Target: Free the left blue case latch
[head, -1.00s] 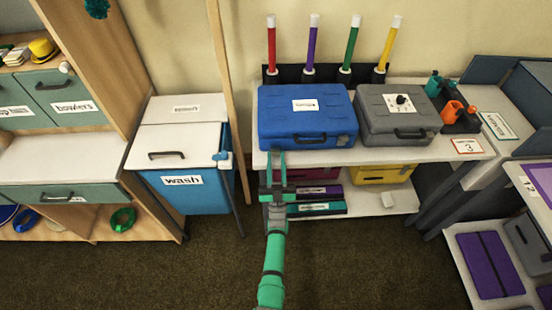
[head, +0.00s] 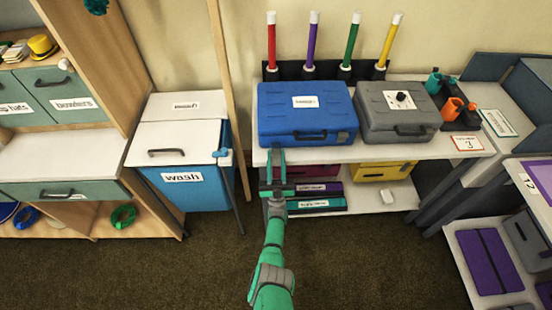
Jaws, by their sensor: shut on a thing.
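The blue case (head: 306,113) lies closed on the white table, with a white label on its lid and a dark handle on its front. My gripper (head: 276,157) is at the left part of the case's front face, near the table's front edge. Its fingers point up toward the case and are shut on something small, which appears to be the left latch. The fingers hide that latch from view. A grey latch shows at the right of the case's front.
A grey case (head: 397,111) with a dial stands close to the right of the blue one. Coloured tubes stand in a black rack (head: 325,71) behind. A lower shelf (head: 375,197) holds boxes under the tabletop. A blue wash bin (head: 184,190) stands at left.

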